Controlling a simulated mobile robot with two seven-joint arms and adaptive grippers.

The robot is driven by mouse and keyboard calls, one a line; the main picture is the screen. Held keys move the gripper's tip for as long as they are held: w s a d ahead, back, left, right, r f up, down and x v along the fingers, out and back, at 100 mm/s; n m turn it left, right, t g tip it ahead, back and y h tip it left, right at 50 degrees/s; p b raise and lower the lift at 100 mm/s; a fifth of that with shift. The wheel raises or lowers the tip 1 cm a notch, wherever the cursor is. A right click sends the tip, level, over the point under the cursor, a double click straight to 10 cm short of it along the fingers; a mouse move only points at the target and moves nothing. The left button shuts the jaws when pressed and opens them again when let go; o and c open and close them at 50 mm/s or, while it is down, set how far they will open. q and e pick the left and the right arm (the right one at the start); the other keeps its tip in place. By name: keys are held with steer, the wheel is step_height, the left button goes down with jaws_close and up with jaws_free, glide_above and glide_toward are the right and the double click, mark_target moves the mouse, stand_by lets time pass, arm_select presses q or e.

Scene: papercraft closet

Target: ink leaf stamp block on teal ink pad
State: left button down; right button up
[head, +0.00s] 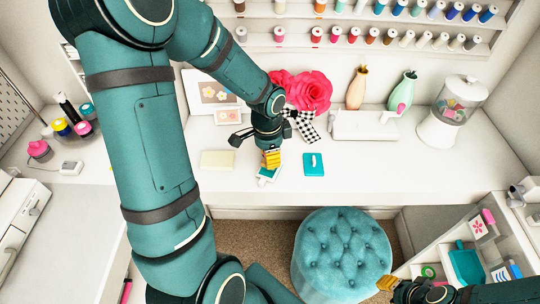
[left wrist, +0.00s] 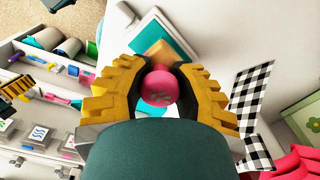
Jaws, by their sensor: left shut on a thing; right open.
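My left gripper (head: 270,158) is over the desk, its yellow fingers pointing down. In the left wrist view the left gripper (left wrist: 160,88) is shut on the round pink knob (left wrist: 159,88) of a stamp, which bears a darker mark. The stamp's underside is hidden. A teal-and-white flat piece (head: 268,175) lies directly below the fingers in the head view; I cannot tell whether the stamp touches it. A flat teal square (head: 313,170) with a pale mark lies just right of the gripper. My right gripper (head: 398,286) is open and empty, low at the right near the side shelf.
A cream block (head: 217,160) lies left of the gripper. A teal stool (head: 342,260) is in front.

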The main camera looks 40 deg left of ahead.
arm_select(q)
steer(key=shift+f+b, duration=0.6)
steer(key=shift+f, duration=0.1)
stand_by(1.4)
steer(key=shift+r, duration=0.1)
steer(key=shift+r+p, duration=2.5)
steer(key=shift+r, duration=0.5)
steer(key=shift+f, duration=0.1)
